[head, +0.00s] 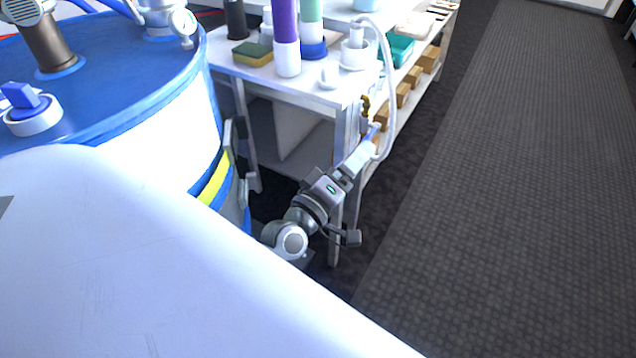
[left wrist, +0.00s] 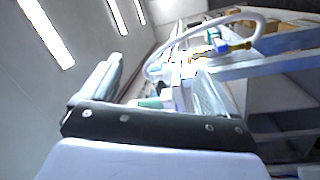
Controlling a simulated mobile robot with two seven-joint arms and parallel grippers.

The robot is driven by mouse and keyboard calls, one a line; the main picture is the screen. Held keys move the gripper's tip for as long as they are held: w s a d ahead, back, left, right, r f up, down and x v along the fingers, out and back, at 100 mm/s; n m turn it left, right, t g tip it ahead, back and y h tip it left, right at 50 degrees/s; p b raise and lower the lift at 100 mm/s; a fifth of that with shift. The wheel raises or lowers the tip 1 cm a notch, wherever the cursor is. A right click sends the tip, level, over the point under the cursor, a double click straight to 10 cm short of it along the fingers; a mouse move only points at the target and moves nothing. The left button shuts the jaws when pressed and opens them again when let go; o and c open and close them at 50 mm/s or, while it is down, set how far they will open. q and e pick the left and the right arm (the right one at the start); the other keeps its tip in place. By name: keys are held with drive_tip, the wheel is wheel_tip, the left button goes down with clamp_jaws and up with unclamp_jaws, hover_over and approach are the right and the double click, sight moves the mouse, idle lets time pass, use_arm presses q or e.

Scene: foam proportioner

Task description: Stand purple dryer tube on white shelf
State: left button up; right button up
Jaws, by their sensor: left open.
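A purple tube with a white lower end (head: 287,55) stands upright on the top of a white shelf unit (head: 305,90) in the head view; its upper end is cut off by the picture edge. My left gripper (head: 364,150) is in front of the shelf's near right corner, below and to the right of the tube and apart from it. It also shows in the left wrist view (left wrist: 155,75), with its two fingers spread and no object clearly held. I cannot make out the purple tube in that view. My right gripper is not in view.
A green tube with a blue base (head: 312,45) stands close beside the purple one. A sponge (head: 252,53) lies to its left. A white hose (head: 388,95) loops down near my left gripper. A blue-topped drum (head: 110,70) stands at left. The carpet (head: 510,180) at right is clear.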

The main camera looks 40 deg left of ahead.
use_arm(q)
drive_tip(key=s+d+f+m+g+h, duration=0.1)
drive_tip(key=s+d+f+m+g, duration=0.2)
drive_tip(key=s+f+m, duration=0.4)
drive_tip(key=s+d+f+m+g+h, duration=0.1)
drive_tip(key=s+d+f+m+g, duration=0.2)
drive_tip(key=s+f+m+g, duration=0.3)
drive_tip(key=s+f+m, duration=0.1)
drive_tip(key=s+f, duration=0.2)
drive_tip(key=s, duration=0.2)
drive_tip(key=shift+s+d+f, duration=0.15)
drive_tip(key=shift+s+f, duration=0.05)
drive_tip(key=shift+f, duration=0.2)
